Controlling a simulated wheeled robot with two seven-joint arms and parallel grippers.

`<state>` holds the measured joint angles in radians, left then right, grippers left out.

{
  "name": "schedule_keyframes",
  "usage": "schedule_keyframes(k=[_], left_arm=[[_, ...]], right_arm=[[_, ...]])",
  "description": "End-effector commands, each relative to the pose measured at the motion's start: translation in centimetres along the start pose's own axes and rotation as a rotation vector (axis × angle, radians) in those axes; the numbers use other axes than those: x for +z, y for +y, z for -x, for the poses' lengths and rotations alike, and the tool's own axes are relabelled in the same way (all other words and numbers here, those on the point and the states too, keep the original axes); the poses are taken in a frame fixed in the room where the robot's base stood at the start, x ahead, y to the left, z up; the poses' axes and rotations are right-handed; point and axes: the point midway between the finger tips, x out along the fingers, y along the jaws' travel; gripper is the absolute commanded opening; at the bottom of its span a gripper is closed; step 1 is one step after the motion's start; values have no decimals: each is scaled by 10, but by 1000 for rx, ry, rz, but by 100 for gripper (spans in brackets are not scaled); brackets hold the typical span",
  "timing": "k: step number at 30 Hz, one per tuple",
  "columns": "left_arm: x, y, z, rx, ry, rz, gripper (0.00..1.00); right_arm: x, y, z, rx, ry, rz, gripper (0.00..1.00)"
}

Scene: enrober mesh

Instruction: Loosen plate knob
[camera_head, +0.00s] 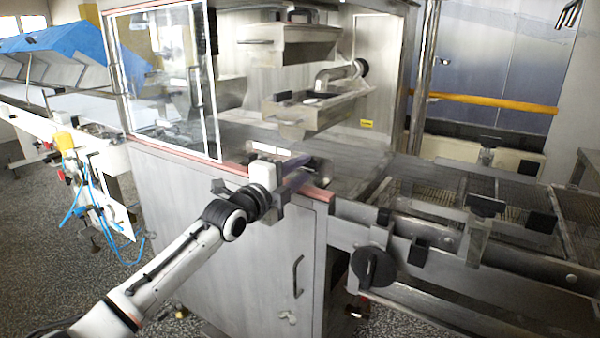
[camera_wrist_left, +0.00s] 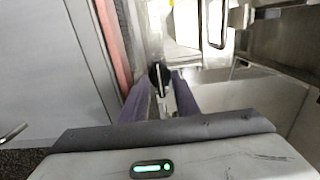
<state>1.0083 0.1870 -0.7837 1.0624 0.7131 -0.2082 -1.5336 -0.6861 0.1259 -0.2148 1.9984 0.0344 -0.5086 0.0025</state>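My left gripper (camera_head: 297,180) reaches in from the left to the front sill of the steel enrober. In the left wrist view its two purplish fingers (camera_wrist_left: 160,88) stand apart, with a gap between them. A small round black knob (camera_wrist_left: 158,74) with a pale bar shows at the far end of that gap, in line with the fingertips. I cannot tell whether either finger touches it. In the head view the fingers and the housing edge hide most of that spot. My right gripper is in neither view.
The enrober cabinet (camera_head: 220,235) stands below the arm, with a reddish sill strip (camera_head: 222,167). A clear door (camera_head: 165,85) is to the left. A larger black knob (camera_head: 373,267) sits on the mesh conveyor's front at right. A steel trough (camera_head: 312,108) hangs above the gripper.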

Motion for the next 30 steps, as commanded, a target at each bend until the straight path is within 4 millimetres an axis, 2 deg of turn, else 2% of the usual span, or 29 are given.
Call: schedule_keyframes(k=[7, 12, 22, 30], left_arm=[[0, 0, 0, 0, 0, 0, 28], [0, 0, 0, 0, 0, 0, 0], [0, 0, 0, 0, 0, 20, 0], [0, 0, 0, 1, 0, 154, 0]], right_arm=[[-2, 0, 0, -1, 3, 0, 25], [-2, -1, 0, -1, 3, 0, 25], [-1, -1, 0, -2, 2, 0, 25], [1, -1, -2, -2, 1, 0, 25]])
